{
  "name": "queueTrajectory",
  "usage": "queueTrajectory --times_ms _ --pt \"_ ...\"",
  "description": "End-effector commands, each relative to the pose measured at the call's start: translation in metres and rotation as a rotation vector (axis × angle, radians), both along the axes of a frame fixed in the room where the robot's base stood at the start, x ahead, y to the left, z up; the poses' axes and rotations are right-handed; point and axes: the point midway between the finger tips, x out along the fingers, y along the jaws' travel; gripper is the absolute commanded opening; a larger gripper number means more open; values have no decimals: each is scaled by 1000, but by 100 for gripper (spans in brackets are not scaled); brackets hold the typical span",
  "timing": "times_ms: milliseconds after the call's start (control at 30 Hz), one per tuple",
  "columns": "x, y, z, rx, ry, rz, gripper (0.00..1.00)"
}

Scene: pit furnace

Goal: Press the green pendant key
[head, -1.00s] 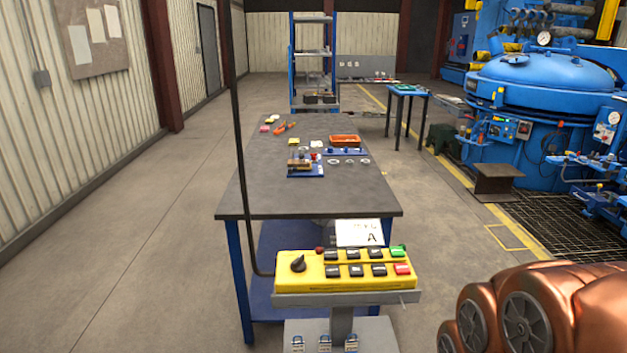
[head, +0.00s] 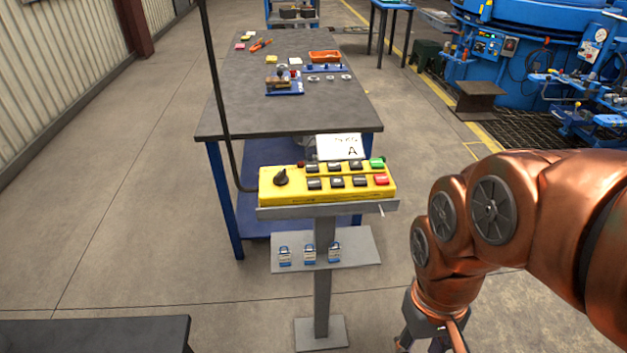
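The yellow pendant (head: 268,198) lies on a grey stand in the head view, a little left of the middle. Its green key (head: 377,162) is at the far right end of the back row, above a red key (head: 381,179). Several black keys and a black rotary knob (head: 281,177) share its top face. My copper arm comes in from the right. My gripper (head: 432,345) hangs at the bottom edge, right of the stand and below the pendant, apart from it. Its fingertips are cut off by the frame, so its opening is hidden.
A white card (head: 339,146) marked A stands behind the pendant. The stand has a lower shelf (head: 352,248) with several padlocks. A dark workbench (head: 232,90) stands behind. A dark surface (head: 100,335) is at the bottom left. Floor is open on the left.

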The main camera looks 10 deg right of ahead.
Motion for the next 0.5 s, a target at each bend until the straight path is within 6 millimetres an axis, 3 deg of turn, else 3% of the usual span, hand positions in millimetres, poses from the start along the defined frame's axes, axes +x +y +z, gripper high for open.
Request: queueTrajectory --times_ms 33,333,500 --pt "0 0 0 0 0 0 33" --pt "0 0 0 0 0 0 2" --pt "0 0 0 0 0 0 0"
